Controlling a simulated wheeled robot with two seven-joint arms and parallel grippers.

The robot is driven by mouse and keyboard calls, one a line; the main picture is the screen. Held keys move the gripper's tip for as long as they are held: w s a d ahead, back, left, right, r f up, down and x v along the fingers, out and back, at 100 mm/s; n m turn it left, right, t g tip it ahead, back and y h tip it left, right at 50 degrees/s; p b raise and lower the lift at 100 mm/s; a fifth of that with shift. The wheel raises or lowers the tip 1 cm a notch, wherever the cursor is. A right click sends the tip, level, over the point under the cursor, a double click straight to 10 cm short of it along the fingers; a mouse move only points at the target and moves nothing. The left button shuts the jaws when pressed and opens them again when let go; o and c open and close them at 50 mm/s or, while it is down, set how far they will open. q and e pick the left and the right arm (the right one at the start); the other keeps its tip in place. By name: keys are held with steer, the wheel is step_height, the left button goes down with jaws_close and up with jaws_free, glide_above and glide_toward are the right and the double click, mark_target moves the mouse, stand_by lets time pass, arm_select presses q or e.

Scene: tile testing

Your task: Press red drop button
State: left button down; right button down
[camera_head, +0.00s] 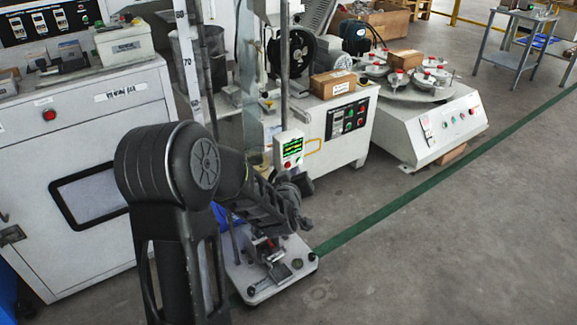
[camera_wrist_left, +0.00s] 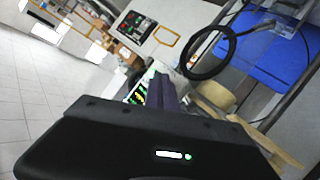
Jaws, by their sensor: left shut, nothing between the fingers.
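A small white control box (camera_head: 289,148) with a green-lit display is mounted on the upright post of the drop tester. A red button (camera_head: 288,164) shows small on its lower part. My left gripper (camera_head: 296,186) is just below the box in the head view, and its fingers are hard to make out there. In the left wrist view the closed, empty fingers (camera_wrist_left: 170,88) lie close in front of the box's lit display (camera_wrist_left: 140,95) and hide part of the box. The button cannot be made out in that view, and contact cannot be told. My right gripper is in neither view.
The tester's base plate (camera_head: 268,286) stands on the floor below my arm. A large white cabinet (camera_head: 80,170) is at the left. A machine with a control panel (camera_head: 347,118) and a multi-station machine (camera_head: 420,110) stand behind.

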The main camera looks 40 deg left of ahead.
arm_select(q)
steer(key=shift+d, duration=0.1)
steer(key=d, duration=0.2)
steer(key=s+d, duration=0.1)
steer(key=d, duration=0.1)
steer(key=shift+s+d+p, duration=0.2)
steer(key=shift+d+p, duration=0.15)
steer(key=shift+p, duration=0.05)
stand_by(0.8)
